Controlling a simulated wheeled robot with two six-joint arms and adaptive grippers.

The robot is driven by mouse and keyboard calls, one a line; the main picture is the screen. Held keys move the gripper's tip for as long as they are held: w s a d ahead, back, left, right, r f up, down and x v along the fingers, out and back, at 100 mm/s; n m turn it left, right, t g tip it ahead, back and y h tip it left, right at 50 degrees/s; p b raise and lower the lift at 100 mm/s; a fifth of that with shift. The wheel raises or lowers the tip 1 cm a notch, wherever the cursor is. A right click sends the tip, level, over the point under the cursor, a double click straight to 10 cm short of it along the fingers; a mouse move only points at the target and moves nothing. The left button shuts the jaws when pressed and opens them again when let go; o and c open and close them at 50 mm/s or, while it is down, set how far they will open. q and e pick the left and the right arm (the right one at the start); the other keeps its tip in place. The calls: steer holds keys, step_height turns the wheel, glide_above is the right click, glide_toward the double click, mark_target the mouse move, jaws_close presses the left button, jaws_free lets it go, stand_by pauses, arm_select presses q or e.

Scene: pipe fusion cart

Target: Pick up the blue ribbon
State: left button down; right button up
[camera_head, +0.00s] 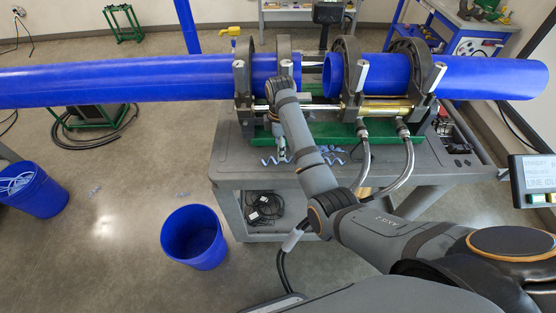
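Light blue curled ribbon shavings lie on the grey cart top by its front edge. One piece of blue ribbon (268,161) is just left of my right gripper, and another curl (334,149) lies to the right of my forearm. My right arm comes in from the lower right. Its gripper (281,152) points down at the cart top, close to the ribbon and in front of the green base. The fingers are too small and partly hidden by the wrist, so I cannot tell whether they are open or touch the ribbon. My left gripper is not in view.
Two large blue pipes (130,80) (480,77) sit in the clamps of the fusion machine above the cart (225,165). Grey hoses (408,165) hang right of my forearm. An empty-looking blue bin (194,238) stands on the floor; another bin (32,190) at left holds pale blue strips.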

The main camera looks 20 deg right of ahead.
steer(key=shift+w+a+f+p, duration=0.15)
steer(key=shift+w+f+p, duration=0.1)
steer(key=shift+f, duration=1.4)
steer(key=shift+w+a+f+p, duration=0.1)
steer(key=shift+f+p, duration=0.15)
steer(key=shift+f, duration=1.35)
steer(key=c, duration=0.8)
